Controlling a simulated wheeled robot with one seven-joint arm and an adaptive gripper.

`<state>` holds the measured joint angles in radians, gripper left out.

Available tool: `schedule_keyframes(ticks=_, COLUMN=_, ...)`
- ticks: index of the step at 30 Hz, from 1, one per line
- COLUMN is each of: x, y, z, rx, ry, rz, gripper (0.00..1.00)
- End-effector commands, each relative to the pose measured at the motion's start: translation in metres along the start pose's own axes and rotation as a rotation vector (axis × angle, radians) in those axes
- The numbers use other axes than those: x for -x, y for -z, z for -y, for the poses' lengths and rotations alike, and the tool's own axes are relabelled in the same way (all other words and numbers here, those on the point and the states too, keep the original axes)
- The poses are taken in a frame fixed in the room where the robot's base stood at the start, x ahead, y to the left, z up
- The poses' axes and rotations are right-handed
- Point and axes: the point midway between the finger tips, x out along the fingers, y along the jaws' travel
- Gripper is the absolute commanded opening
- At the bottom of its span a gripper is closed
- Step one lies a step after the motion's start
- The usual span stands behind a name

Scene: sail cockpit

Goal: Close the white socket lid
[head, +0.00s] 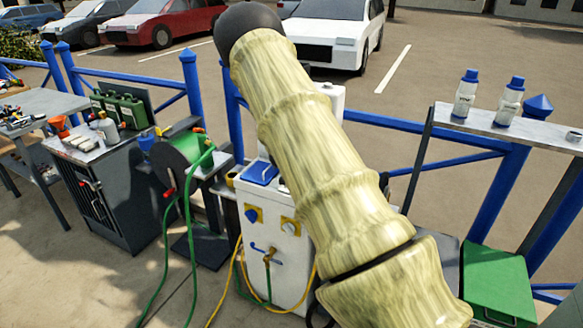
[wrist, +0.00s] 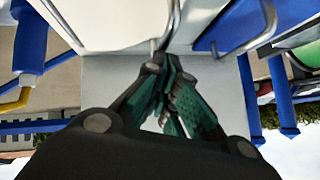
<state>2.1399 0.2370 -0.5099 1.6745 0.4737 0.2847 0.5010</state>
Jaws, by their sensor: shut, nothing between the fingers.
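My arm crosses in front and hides the pedestal's right part and my gripper. In the wrist view my gripper (wrist: 172,68) is shut and empty, its green pads together. Its tips are close to a white panel (wrist: 105,22) at upper left, possibly the lid, and a blue panel (wrist: 232,28) at upper right; contact cannot be told.
A green hose reel (head: 182,150) and a dark cabinet (head: 100,195) stand left of the pedestal. A shelf (head: 530,130) with two white bottles and a green box (head: 498,280) are at right. Yellow and green hoses hang around the pedestal's base. Blue railings run behind.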

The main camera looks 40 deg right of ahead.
Motion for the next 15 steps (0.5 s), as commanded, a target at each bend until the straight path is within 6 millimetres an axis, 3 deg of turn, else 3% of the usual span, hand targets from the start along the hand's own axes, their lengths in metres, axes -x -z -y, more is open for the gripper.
schedule_keyframes(ticks=10, x=0.029, y=0.03, z=0.01, rx=0.0, ry=0.003, rz=0.0, gripper=0.0)
schedule_keyframes(ticks=15, x=0.045, y=0.025, z=0.011, rx=0.001, ry=0.004, rz=0.0, gripper=0.0)
